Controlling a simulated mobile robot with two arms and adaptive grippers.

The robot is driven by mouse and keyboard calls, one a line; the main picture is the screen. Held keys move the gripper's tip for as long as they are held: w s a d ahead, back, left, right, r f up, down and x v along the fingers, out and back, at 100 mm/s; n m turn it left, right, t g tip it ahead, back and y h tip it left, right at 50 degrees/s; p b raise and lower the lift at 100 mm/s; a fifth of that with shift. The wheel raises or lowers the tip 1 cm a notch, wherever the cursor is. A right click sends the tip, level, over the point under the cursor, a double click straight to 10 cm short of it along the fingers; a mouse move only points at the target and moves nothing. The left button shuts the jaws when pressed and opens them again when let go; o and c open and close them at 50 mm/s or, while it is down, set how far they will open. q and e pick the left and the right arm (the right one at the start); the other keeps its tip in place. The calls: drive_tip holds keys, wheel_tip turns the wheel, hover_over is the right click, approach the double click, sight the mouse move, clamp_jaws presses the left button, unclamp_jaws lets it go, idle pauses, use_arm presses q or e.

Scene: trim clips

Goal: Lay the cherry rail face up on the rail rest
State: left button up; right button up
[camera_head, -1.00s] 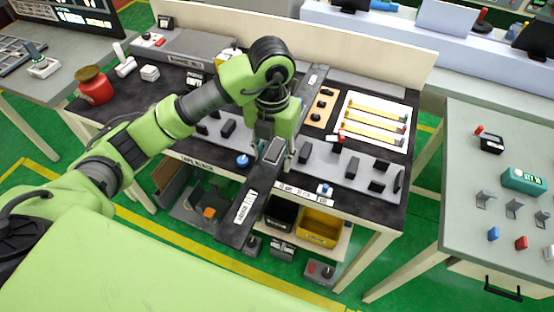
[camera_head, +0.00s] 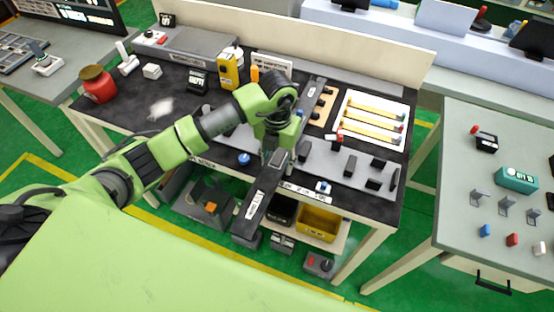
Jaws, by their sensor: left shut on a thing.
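My left gripper (camera_head: 275,157) is shut on a long dark rail (camera_head: 262,192) with a white label (camera_head: 255,205) near its close end. The rail points from the table's front edge toward me, and its close end overhangs the floor. A dark bar (camera_head: 314,90) continues the same line beyond the gripper; the gripper hides the join. The rail looks dark grey, and I cannot make out a cherry colour. A grey strip with dark upright blocks (camera_head: 335,172) lies along the table front, partly behind the gripper. I cannot tell for sure which part is the rail rest. My right gripper is not in view.
A white tray with yellow strips (camera_head: 375,102) stands at the back right of the black-topped table. A yellow device (camera_head: 228,70) and a red jar (camera_head: 97,86) stand further left. A yellow bin (camera_head: 320,222) sits on the shelf below. Another bench (camera_head: 470,190) stands at the right.

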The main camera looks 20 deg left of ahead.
use_arm(q)
drive_tip(key=shift+f, duration=0.2)
drive_tip(key=o, duration=1.5)
drive_tip(key=shift+c, duration=0.2)
drive_tip(key=shift+r, duration=0.1)
drive_tip(key=shift+r, duration=0.2)
drive_tip(key=shift+w+r, duration=0.1)
drive_tip(key=shift+r, duration=0.2)
wheel_tip(320, 180, up, 10)
drive_tip(key=b, duration=0.3)
drive_tip(key=shift+r, duration=0.65)
